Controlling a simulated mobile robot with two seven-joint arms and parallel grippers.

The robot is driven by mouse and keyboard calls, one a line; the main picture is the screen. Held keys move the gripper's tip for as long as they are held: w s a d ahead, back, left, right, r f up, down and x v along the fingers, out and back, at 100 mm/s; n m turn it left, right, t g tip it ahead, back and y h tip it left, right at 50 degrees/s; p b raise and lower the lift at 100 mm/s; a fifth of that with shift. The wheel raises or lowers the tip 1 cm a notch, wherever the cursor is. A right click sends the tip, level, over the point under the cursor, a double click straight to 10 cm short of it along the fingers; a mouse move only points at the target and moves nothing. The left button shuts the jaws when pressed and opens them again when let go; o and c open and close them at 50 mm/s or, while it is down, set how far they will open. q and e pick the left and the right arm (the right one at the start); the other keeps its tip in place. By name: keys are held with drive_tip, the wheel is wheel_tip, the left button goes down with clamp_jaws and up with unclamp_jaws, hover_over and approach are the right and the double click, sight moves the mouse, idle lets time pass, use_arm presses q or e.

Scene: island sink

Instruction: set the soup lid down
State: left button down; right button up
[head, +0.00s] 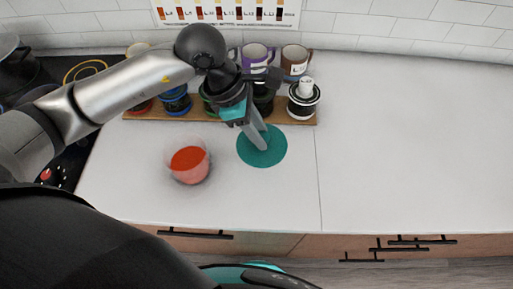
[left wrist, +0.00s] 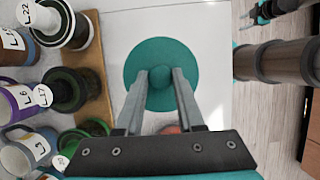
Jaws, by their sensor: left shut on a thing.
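The soup lid (head: 262,155) is a flat teal disc, level over the white counter, right of the soup bowl. In the left wrist view the lid (left wrist: 160,48) shows a round knob in its middle. My left gripper (head: 262,146) points down at the lid, and its two fingers (left wrist: 160,85) are shut on the knob from both sides. I cannot tell whether the lid touches the counter or hangs just above it. The clear bowl of red soup (head: 188,166) stands uncovered on the counter.
A wooden board (head: 146,116) behind the lid carries several jars; a white-lidded black jar (head: 303,100) stands at its right end. Mugs (head: 296,60) stand farther back. The stove (head: 60,95) is at the left. The counter's right half is clear.

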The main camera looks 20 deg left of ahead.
sight(259, 152)
use_arm(q)
wheel_tip(259, 152, down, 8)
drive_tip(key=shift+f, duration=0.25)
drive_tip(key=shift+f+b, duration=0.15)
drive_tip(key=shift+b, duration=0.2)
drive_tip(key=c, duration=0.5)
unclamp_jaws()
drive_tip(key=shift+r+p, duration=0.25)
drive_tip(key=shift+p, duration=0.05)
drive_tip(key=v, duration=1.2)
